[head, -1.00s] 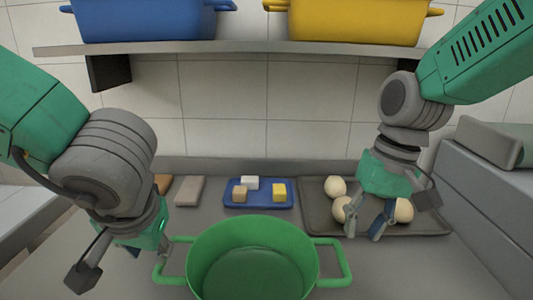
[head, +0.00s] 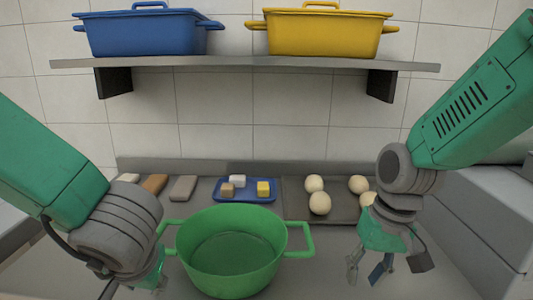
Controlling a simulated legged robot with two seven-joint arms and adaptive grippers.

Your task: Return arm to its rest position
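My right gripper (head: 368,270) is at the lower right, in front of the dark baking tray and to the right of the green pot (head: 232,277). Its fingers are apart with nothing visible between them. My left gripper (head: 152,275) is at the lower left, beside the pot's left handle. It is mostly hidden behind my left arm and cut by the picture's bottom edge, so its fingers cannot be made out.
The baking tray (head: 292,212) holds several pale dough balls (head: 320,203). A blue tray (head: 245,199) bears three small blocks. Several loaf-like bars (head: 183,188) lie left of it. Blue (head: 148,36) and yellow (head: 325,36) lidded pots stand on the wall shelf (head: 240,63).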

